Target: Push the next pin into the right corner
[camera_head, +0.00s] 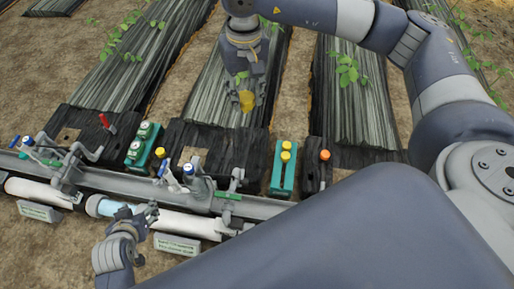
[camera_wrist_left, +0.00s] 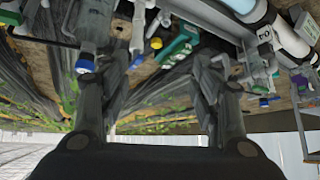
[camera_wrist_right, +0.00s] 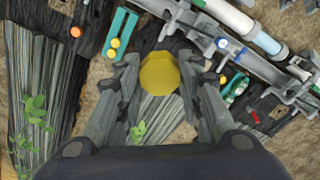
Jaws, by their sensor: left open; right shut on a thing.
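My right gripper (camera_head: 247,98) is shut on a yellow-headed pin (camera_head: 246,101) and holds it over the middle black-covered bed (camera_head: 225,75). In the right wrist view the yellow head (camera_wrist_right: 160,73) sits between the fingers; its lower part is hidden. A green holder (camera_head: 281,180) with two more yellow pins (camera_head: 286,151) stands right of the middle black sheet (camera_head: 235,150). Another yellow head (camera_head: 160,152) shows near that sheet's left corner. My left gripper (camera_head: 142,216) is open and empty, low over the white pipe; its spread fingers show in the left wrist view (camera_wrist_left: 160,105).
A grey rail (camera_head: 115,180) with blue-capped parts (camera_head: 188,169) and a white pipe (camera_head: 180,222) runs along the front. A green case with white-topped bottles (camera_head: 144,144) stands left. An orange knob (camera_head: 325,155) sits at the right sheet. Bare soil lies between beds.

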